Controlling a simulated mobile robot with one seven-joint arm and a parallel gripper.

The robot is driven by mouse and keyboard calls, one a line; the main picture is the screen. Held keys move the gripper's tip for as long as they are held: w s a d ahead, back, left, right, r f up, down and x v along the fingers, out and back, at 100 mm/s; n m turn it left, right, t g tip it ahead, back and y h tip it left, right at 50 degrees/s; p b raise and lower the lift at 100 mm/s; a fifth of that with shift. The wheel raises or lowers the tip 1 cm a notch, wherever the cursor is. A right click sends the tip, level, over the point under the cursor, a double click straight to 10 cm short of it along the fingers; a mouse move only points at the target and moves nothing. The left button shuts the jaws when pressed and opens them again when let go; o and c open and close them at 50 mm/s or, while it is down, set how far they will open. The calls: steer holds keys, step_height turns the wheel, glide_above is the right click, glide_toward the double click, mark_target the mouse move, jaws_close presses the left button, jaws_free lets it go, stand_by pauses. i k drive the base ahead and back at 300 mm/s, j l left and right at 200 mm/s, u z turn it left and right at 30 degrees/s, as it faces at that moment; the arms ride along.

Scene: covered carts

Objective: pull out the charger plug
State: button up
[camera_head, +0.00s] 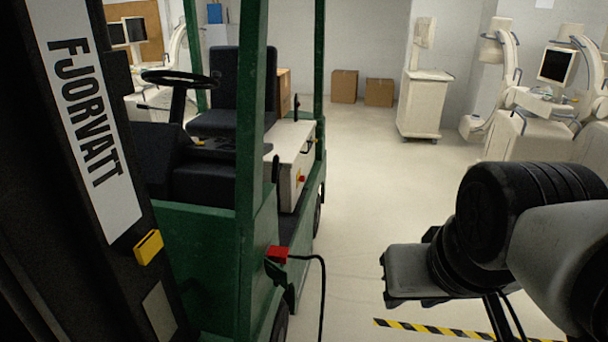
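A red charger plug (277,254) sits against the green side of a forklift (215,245), low on its right side. A black cable (323,290) runs from the plug to the right and then hangs down out of the frame. My arm reaches in from the right edge, and my gripper (412,277) is at its left end, to the right of the plug and clear of it, with open floor between. The gripper's fingertips are not clearly visible, so I cannot tell whether it is open or shut.
A dark mast panel marked FJORVATT (95,125) fills the left side. Yellow-black floor tape (435,329) lies below my arm. Cardboard boxes (344,86), a white cart (425,105) and medical machines (550,90) stand at the back. The middle floor is clear.

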mark_target(280, 255)
steer(key=i+z, duration=0.1)
steer(key=i, duration=0.45)
steer(key=i+j+z, duration=0.1)
steer(key=i, duration=0.4)
